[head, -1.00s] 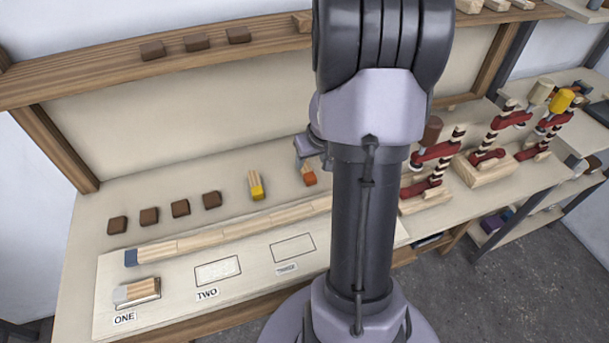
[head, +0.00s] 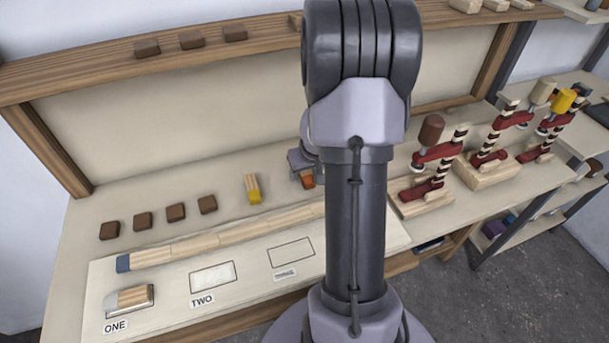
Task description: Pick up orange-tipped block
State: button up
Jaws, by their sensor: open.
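The orange-tipped block (head: 307,181) lies on the workbench, right of the yellow-tipped block (head: 252,190). Only its orange end shows clearly. The rest is hidden behind my gripper and arm. My gripper (head: 301,172) is open and down at the block, overlapping its back part in the picture. I cannot tell whether the fingers touch it or stand on both sides of it. A grey-tipped block (head: 130,297) lies in the spot marked ONE on the pale board (head: 170,318).
The outlined spots TWO (head: 212,277) and the one right of it (head: 291,253) are empty. A long wooden strip (head: 220,238) lies behind them. Several brown blocks (head: 176,212) sit at left. Red toggle clamps (head: 437,160) stand at right. My arm blocks the middle.

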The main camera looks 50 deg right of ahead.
jog(key=shift+f, duration=0.1)
grip_shut()
